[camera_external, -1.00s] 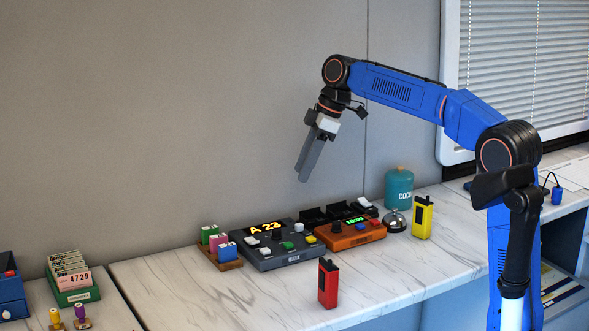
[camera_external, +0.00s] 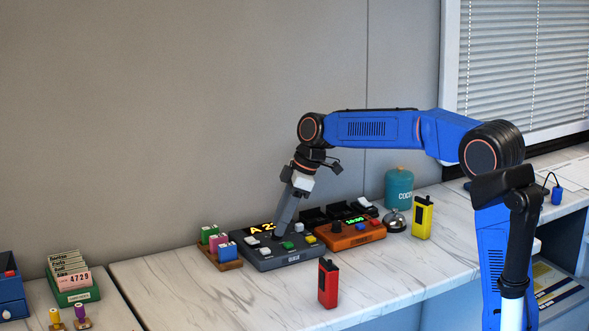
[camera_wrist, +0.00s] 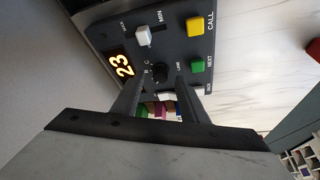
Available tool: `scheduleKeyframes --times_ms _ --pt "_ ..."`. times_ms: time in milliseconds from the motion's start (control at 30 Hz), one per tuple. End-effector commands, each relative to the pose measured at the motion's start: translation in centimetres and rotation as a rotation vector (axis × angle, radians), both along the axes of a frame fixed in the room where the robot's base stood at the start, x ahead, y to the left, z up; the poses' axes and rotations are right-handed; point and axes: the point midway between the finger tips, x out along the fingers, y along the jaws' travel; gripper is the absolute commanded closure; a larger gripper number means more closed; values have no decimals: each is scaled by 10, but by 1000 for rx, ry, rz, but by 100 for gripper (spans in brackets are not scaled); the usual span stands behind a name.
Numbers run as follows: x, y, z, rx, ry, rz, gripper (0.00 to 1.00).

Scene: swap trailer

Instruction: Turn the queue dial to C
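The dark grey queue console (camera_external: 275,262) stands on the marble counter, its lit display (camera_external: 262,228) showing A and digits. In the wrist view the display (camera_wrist: 121,65) reads 23. The round black queue dial (camera_wrist: 160,72) sits on the console face (camera_wrist: 178,48), with small letters B and C printed beside it. Its exact setting is too small to tell. My gripper (camera_external: 279,233) points down over the console and hides the dial in the outside view. In the wrist view my gripper (camera_wrist: 158,80) is open, one finger on each side of the dial; I cannot tell whether they touch it.
White, green (camera_wrist: 197,66) and yellow (camera_wrist: 195,26) controls surround the dial closely. An orange console (camera_external: 350,238) stands right of the grey one, a rack of coloured blocks (camera_external: 220,247) left. A red radio (camera_external: 328,284) stands in front; a bell (camera_external: 395,221) and yellow radio (camera_external: 422,217) are right.

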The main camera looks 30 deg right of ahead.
Motion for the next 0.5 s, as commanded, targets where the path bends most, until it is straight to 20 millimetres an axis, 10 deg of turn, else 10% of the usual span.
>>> scheduleKeyframes --times_ms 500 --pt "2 5 -13 0 1 0 65"
